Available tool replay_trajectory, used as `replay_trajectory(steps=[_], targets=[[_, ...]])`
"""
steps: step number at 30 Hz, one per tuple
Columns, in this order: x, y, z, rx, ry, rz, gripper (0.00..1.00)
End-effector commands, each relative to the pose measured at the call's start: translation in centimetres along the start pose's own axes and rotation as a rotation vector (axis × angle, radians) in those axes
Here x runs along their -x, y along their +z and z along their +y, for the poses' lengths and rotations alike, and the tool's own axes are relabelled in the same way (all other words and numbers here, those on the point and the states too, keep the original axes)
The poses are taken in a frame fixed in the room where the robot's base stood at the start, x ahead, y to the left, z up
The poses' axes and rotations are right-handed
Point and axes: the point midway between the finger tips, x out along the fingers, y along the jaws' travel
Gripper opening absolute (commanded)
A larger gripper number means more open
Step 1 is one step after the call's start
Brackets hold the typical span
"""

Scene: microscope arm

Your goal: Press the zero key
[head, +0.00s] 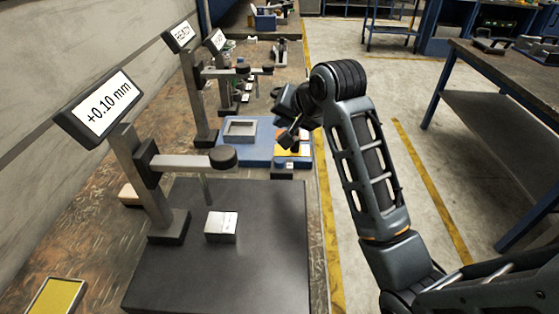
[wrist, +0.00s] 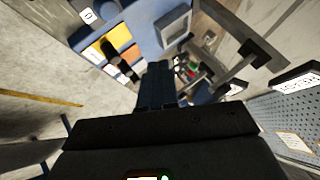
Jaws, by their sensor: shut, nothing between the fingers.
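A white key marked 0 (wrist: 87,15) shows at the upper left of the wrist view, near the blue tray's edge. In the head view a small block with a pale top (head: 283,168), which looks like the same key, sits at the near right of the blue tray (head: 235,158). My gripper (head: 290,140) is shut and empty above the right side of the tray, apart from the key. Its dark closed fingers also show in the wrist view (wrist: 157,75). The near display (head: 105,105) reads +0.10 mm.
A gauge stand (head: 150,185) with a round-headed arm rises over a black plate (head: 260,265) bearing a metal block (head: 221,227). The tray holds a grey open box (head: 240,130) and yellow and orange pads. More stands with displays are behind.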

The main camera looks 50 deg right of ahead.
Motion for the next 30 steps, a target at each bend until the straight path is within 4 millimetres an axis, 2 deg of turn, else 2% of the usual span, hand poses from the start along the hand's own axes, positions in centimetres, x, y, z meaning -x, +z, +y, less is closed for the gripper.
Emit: replay_trajectory(steps=[21,30], targets=[[-5.2,3.8,3.7,0.0,0.0,-0.002,0.0],[-5.8,4.3,4.2,0.0,-0.001,0.0,0.0]])
